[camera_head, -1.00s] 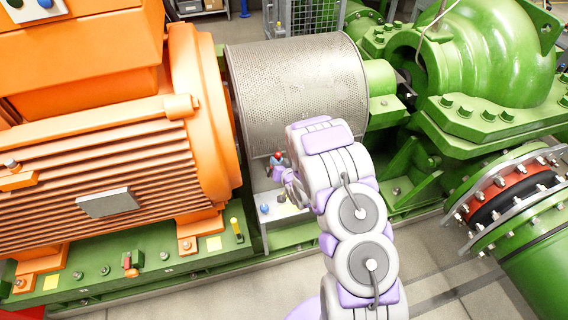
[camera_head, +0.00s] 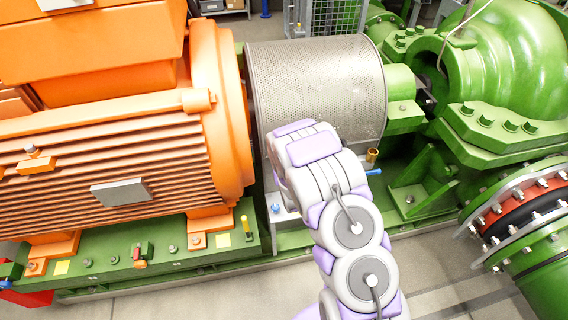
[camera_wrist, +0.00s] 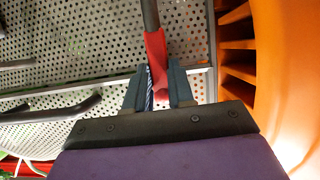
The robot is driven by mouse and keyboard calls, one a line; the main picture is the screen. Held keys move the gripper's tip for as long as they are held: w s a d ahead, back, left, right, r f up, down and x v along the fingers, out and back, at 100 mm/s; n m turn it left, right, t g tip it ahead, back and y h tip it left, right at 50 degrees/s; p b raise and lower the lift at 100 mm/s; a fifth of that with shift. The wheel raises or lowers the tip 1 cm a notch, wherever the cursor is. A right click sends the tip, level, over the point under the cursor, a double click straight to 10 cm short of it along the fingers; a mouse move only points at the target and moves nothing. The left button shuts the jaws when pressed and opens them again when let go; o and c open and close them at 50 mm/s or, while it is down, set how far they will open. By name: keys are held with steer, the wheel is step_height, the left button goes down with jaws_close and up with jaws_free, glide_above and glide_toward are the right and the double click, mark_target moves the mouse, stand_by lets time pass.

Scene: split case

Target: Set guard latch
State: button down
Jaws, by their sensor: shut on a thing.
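The guard (camera_head: 318,85) is a perforated grey metal drum between the orange motor and the green pump in the head view. In the wrist view its perforated sheet (camera_wrist: 90,45) fills the back. A red-gripped latch handle (camera_wrist: 157,55) with a dark rod rising from it stands in front of the sheet. My gripper (camera_wrist: 158,90) is shut on the red handle, its two dark fingers either side of it. A striped, coil-like piece shows beside the handle between the fingers. In the head view my arm hides the gripper and the latch.
The orange motor (camera_head: 110,160) stands close on the left, and its edge (camera_wrist: 285,70) is close right in the wrist view. A dark bar (camera_wrist: 55,112) lies left of the gripper. A brass piece (camera_head: 373,154) and blue handle (camera_head: 372,172) sit right of my arm.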

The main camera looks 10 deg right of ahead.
steer(key=shift+s+f, duration=0.2)
steer(key=shift+f, duration=0.15)
steer(key=c, duration=1.2)
jaws_free()
steer(key=shift+w, duration=0.15)
steer(key=shift+c, duration=0.2)
steer(key=shift+o, duration=1.4)
steer(key=shift+a+r, duration=0.1)
steer(key=shift+r, duration=0.1)
steer(key=p+v, duration=1.7)
steer(key=p, duration=0.1)
steer(key=shift+a+r, duration=0.1)
